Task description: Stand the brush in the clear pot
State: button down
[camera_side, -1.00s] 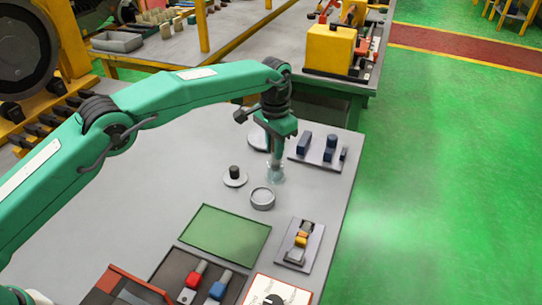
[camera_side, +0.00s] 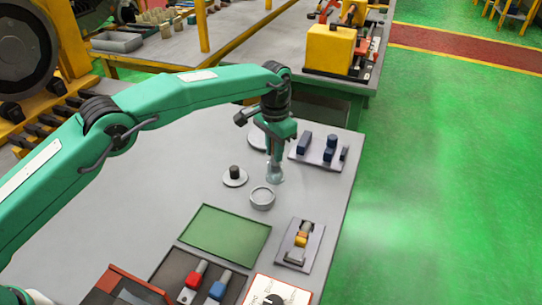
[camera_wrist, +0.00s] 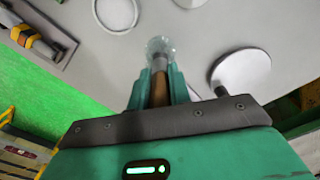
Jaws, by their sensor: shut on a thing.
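The brush (camera_wrist: 159,87) has a brown handle and a grey collar. My gripper (camera_wrist: 158,80) is shut on its handle, between the two green fingers. My gripper (camera_side: 275,156) also shows in the side view, pointing down above the bench. The clear pot (camera_side: 275,177) is small and see-through and stands on the bench directly below the fingers. In the wrist view the clear pot (camera_wrist: 160,45) lies straight ahead of the brush, and the brush's far end overlaps it. I cannot tell how deep the brush end is inside the pot.
A grey ring-shaped dish (camera_side: 262,198) stands just in front of the pot. A white disc with a black knob (camera_side: 234,177) is to its left. A rack with blue parts (camera_side: 319,150) is behind right. A green mat (camera_side: 225,231) lies in front.

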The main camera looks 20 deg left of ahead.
jog(key=c, duration=1)
grip_release()
jog(key=shift+o, duration=0.2)
jog(key=shift+r, duration=0.1)
jog(key=shift+r, duration=3.4)
